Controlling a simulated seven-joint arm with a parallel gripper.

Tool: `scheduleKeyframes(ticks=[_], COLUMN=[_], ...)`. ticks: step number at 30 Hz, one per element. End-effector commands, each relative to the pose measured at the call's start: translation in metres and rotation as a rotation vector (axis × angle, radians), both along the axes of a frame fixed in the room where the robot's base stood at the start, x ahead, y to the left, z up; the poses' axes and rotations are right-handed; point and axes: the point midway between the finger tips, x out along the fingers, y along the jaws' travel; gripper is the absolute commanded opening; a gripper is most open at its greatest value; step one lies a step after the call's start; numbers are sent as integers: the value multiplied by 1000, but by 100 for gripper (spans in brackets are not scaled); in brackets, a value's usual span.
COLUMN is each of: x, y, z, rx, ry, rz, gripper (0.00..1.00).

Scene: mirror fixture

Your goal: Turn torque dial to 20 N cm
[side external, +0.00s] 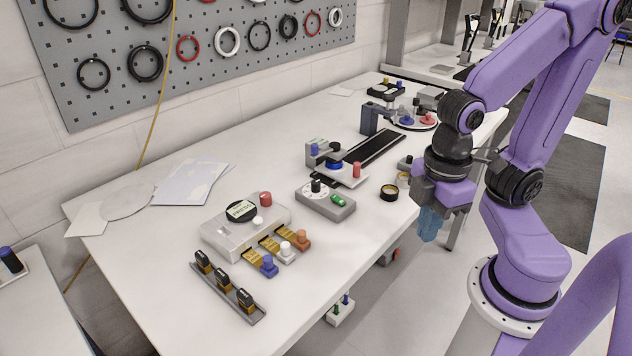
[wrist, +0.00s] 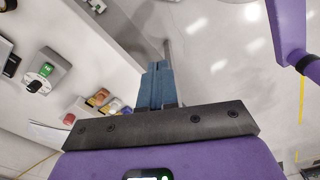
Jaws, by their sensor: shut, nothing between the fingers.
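A grey control box (side external: 340,208) with a black knob (side external: 316,186) on a white dial face and a green switch stands mid-table; it looks like the torque dial. In the wrist view the box (wrist: 60,52) and its black knob (wrist: 35,86) are at the left. The scale is too small to read in either view. My gripper (side external: 428,236) hangs beyond the table's front edge, right of the box and apart from it. Its blue fingers (wrist: 157,68) are together and empty in the wrist view.
A black ring (side external: 389,193) lies right of the box. A fixture with a blue ring and red knob (side external: 335,162) stands behind it. A grey unit with coloured plugs (side external: 250,222) is at the left.

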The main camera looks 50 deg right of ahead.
Motion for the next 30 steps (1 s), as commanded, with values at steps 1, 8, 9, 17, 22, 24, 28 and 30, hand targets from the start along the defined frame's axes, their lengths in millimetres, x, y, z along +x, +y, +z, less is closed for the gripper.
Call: scheduleKeyframes(ticks=[1,8,9,17,22,24,28,30], x=[0,0,0,23,67,87,124,143], y=[0,0,0,9,20,23,26,25], z=[0,0,0,6,16,19,26,29], rx=[0,0,0,0,-1,-3,-2,-4], ry=[0,0,0,2,7,9,13,15], rz=[0,0,0,-134,-389,-498,-701,-810], gripper=[0,0,3,52,52,52,52,52])
